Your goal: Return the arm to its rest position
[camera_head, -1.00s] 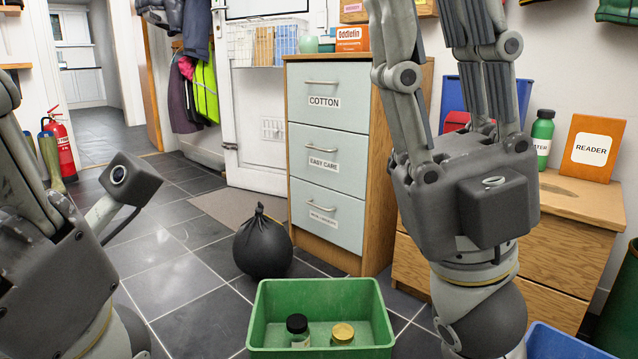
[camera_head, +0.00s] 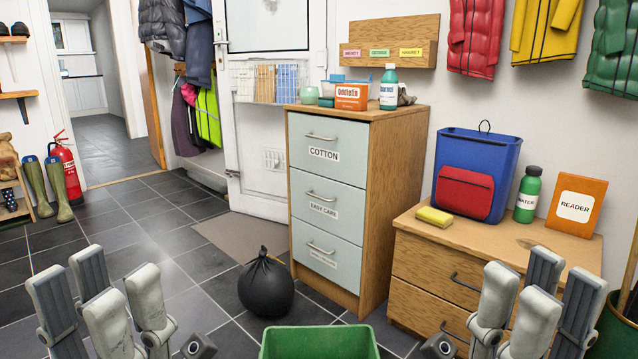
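My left gripper (camera_head: 97,283) is at the bottom left of the head view, fingers pointing up and spread apart, with nothing between them. My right gripper (camera_head: 538,284) is at the bottom right in a similar pose, also open and empty, in front of the low wooden drawer unit (camera_head: 408,268). Neither gripper visibly touches anything. The wrists and most of both arms are below the picture's edge.
A green crate (camera_head: 318,340) is at the bottom middle, its inside mostly cut off. A black bag (camera_head: 266,287) lies on the floor before the labelled drawer cabinet (camera_head: 326,154).

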